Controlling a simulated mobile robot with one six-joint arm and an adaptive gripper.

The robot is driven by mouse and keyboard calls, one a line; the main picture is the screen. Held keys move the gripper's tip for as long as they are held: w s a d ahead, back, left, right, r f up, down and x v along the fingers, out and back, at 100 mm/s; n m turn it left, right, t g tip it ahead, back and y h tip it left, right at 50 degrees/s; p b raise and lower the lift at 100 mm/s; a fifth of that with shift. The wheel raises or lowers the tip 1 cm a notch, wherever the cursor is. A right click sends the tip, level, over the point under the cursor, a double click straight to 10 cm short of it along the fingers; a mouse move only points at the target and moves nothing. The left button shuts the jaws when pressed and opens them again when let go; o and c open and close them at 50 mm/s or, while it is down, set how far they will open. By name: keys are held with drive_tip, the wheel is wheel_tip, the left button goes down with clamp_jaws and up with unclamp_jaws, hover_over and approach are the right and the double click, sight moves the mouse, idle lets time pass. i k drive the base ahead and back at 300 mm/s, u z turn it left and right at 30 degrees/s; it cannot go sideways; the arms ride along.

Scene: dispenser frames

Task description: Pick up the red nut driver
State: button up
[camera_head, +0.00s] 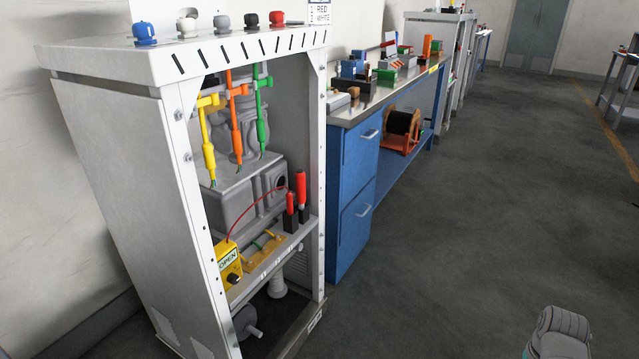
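A red handle (301,188), which looks like the nut driver, stands upright in a black holder on the right end of the shelf inside the grey dispenser frame (110,150). A second, shorter red handle (290,203) stands just left of it, also in a black holder, with a thin red lead running to it. The lower ends of both are hidden in their holders. My gripper's fingers do not show. A grey rounded part at the bottom right edge seems to be mine, well apart from the frame.
On the same shelf are a yellow box marked OPEN (229,267) and a yellow bracket (263,252). Yellow, orange and green tools (262,125) hang above. The frame's right post (318,190) stands close to the red handles.

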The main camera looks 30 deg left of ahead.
sight(301, 182)
drive_tip(key=u, duration=0.25)
drive_tip(key=i, duration=0.85)
drive_tip(key=u, duration=0.5)
